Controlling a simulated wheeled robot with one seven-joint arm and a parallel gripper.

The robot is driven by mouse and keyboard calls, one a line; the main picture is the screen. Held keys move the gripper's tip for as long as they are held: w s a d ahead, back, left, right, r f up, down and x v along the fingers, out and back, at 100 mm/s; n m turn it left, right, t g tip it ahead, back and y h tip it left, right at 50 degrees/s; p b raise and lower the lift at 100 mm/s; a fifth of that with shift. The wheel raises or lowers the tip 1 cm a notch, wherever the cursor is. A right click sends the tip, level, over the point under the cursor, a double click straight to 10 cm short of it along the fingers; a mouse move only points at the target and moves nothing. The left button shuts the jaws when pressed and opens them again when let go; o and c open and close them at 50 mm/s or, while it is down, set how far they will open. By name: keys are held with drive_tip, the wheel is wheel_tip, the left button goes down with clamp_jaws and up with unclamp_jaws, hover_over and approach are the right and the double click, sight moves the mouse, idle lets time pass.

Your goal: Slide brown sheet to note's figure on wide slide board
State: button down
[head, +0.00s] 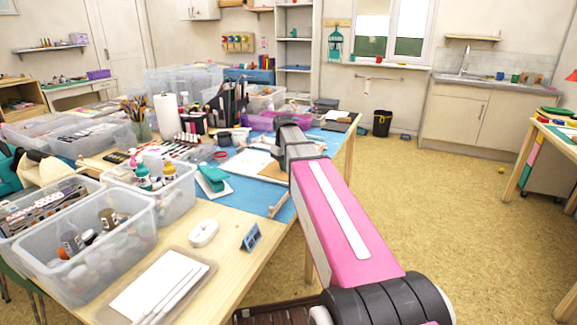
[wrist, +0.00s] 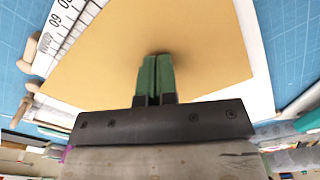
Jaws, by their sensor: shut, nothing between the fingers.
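The brown sheet (wrist: 190,50) lies flat in the wrist view, on a white board (wrist: 258,70) whose edge shows at its right. A strip with printed numbers (wrist: 62,22) runs along the sheet's left side. My gripper (wrist: 157,72) has green fingers, shut and empty, over the sheet's near middle; I cannot tell whether they touch it. In the head view a corner of the brown sheet (head: 273,171) shows beside my arm, which hides the fingers. A small blue card (head: 250,237) stands near the table's front edge; its figure is too small to read.
A blue mat (head: 268,198) lies under the board. A teal stapler-like thing (head: 213,178), a white oval device (head: 203,232) and a tray with white paper (head: 160,290) are nearer. Clear bins (head: 90,255) crowd the left. Wooden knobs (wrist: 29,50) sit beside the numbered strip.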

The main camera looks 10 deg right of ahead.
drive_tip(key=shift+s+d, duration=0.2)
drive_tip(key=shift+d, duration=0.15)
idle(0.3)
drive_tip(key=shift+s+d+f, duration=0.1)
drive_tip(key=shift+s+d, duration=0.3)
drive_tip(key=shift+d, duration=0.4)
drive_tip(key=shift+d, duration=0.15)
drive_tip(key=shift+s+d, duration=0.25)
drive_tip(key=shift+d, duration=0.15)
drive_tip(key=shift+d, duration=0.1)
idle(0.3)
drive_tip(key=shift+s+d, duration=0.1)
drive_tip(key=shift+d, duration=0.2)
drive_tip(key=shift+s+d, duration=0.1)
drive_tip(key=shift+d, duration=0.3)
